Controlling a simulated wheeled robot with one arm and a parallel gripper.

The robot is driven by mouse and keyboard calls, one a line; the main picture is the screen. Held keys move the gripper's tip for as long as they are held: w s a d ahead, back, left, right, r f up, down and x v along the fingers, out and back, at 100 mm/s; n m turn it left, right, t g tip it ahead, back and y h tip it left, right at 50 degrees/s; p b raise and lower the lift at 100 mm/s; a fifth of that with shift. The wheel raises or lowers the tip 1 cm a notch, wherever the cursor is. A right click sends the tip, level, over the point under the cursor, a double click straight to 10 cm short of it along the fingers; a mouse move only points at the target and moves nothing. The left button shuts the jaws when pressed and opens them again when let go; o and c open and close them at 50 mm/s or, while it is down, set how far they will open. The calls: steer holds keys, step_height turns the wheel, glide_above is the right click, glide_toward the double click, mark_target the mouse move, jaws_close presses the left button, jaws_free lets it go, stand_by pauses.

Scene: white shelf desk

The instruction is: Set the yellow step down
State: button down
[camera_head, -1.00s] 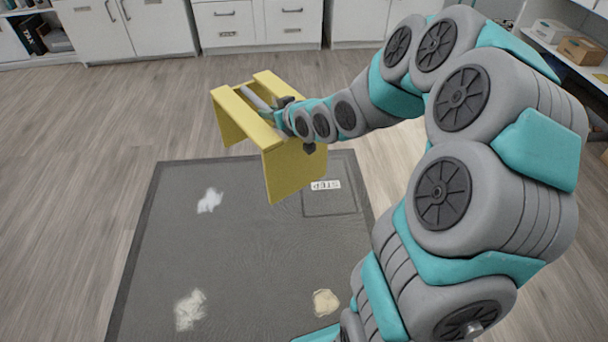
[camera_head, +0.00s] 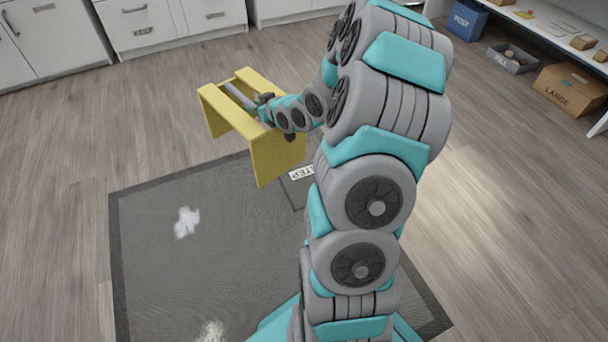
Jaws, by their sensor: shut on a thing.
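The yellow step (camera_head: 275,158) is in the upper left-middle of the head view, with two side panels and a grey bar between them. My gripper (camera_head: 266,104) is shut on the step at its bar, though the fingertips are small and partly hidden. The step appears held above the floor, near the far edge of the dark grey mat (camera_head: 150,262). A white STEP label (camera_head: 301,173) on the mat shows just right of the step's lower corner. My arm hides most of the outlined area around that label.
White spill patches (camera_head: 187,221) lie on the mat. White cabinets (camera_head: 150,25) line the back. A blue POST bin (camera_head: 467,20), a grey bin (camera_head: 511,59) and a LARGE cardboard box (camera_head: 568,90) stand at the upper right. Wooden floor is clear left and right of the mat.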

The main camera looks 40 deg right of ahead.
steer(key=s+d+f+m+h+b, duration=0.2)
steer(key=s+d+f, duration=0.6)
steer(key=d+f, duration=0.3)
steer(key=s+d+f+m+h+b, duration=0.1)
steer(key=s+d+f+h+b, duration=0.15)
steer(key=s+d+f, duration=0.7)
steer(key=w+f+b, duration=0.1)
steer(key=w+f, duration=0.1)
steer(key=w, duration=0.6)
steer(key=w+a+f+b, duration=0.1)
steer(key=w+f, duration=0.2)
steer(key=w, duration=0.6)
steer(key=shift+a+f+m+y, duration=0.2)
steer(key=shift+f+m+y, duration=0.1)
steer(key=shift+f+y, duration=0.05)
steer(key=c, duration=0.7)
jaws_free()
steer(key=shift+f, duration=0.15)
steer(key=shift+o, duration=0.2)
